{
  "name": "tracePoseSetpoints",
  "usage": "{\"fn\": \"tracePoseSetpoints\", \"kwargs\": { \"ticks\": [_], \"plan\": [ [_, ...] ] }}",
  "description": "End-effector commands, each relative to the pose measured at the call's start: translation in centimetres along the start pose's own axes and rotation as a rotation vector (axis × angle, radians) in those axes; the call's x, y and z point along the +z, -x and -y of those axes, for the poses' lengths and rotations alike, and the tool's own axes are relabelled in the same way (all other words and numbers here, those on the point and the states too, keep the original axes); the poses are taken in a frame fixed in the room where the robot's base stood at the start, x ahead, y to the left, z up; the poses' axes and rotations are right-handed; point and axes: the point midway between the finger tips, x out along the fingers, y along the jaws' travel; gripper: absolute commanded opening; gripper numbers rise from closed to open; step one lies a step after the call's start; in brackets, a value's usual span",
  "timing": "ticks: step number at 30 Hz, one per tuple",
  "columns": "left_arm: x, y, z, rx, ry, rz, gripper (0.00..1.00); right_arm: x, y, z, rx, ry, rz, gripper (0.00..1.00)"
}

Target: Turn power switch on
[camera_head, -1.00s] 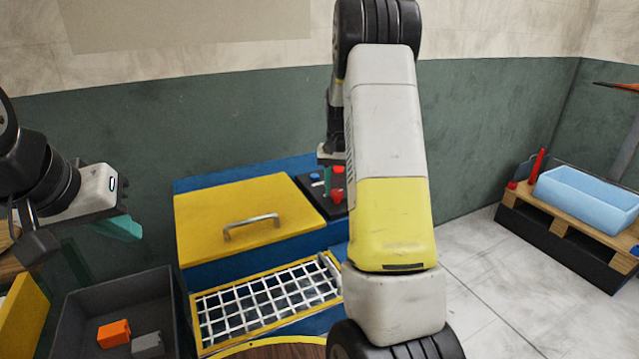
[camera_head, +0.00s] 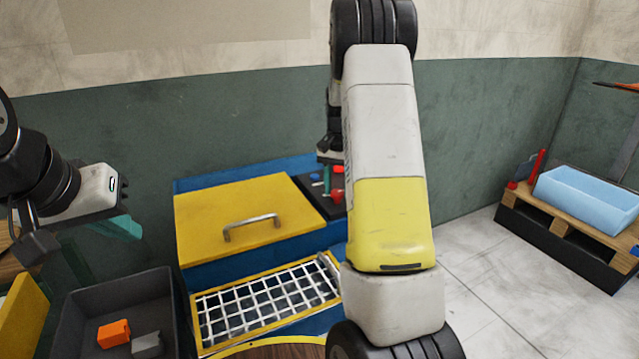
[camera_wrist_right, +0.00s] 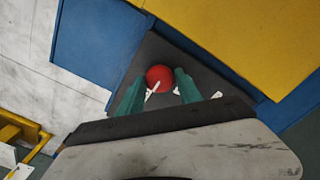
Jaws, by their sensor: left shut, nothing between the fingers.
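The black control panel (camera_head: 312,187) is at the right end of the blue and yellow machine. It bears a blue button (camera_head: 314,176) and red controls (camera_head: 338,196). Which part is the power switch I cannot tell. In the right wrist view, a round red button (camera_wrist_right: 160,77) sits on the dark panel, with small white marks near it. My right gripper (camera_wrist_right: 158,91) is open, its green fingers apart around the red button in that view; contact is unclear. In the head view my right arm hides much of the panel. My left gripper (camera_head: 122,228) is shut and empty at the left.
The machine has a yellow lid (camera_head: 235,208) with a metal handle and a white grid (camera_head: 265,303) in front. A dark bin (camera_head: 75,300) with an orange block (camera_head: 114,333) and a grey block stands at left. A light blue tray (camera_head: 590,198) rests on a pallet at right.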

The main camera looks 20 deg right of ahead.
Motion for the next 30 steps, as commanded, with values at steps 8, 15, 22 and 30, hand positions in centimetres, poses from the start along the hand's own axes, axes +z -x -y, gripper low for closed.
{"fn": "tracePoseSetpoints", "kwargs": {
  "ticks": [8,15,22,30],
  "plan": [
    [0.0,0.0,0.0,0.000,0.000,0.000,0.00,0.0,0.0,0.0,0.001,0.001,0.001,0.59],
    [0.0,0.0,0.0,0.000,0.000,0.000,0.00,0.0,1.2,0.0,0.000,0.002,0.000,0.59],
    [0.0,0.0,0.0,0.000,0.000,0.000,0.00,-0.1,5.2,0.0,-0.001,0.002,-0.003,0.59],
    [0.0,0.0,0.0,0.000,0.000,0.000,0.00,0.0,7.7,0.0,0.000,0.001,0.000,0.59]
  ]
}}
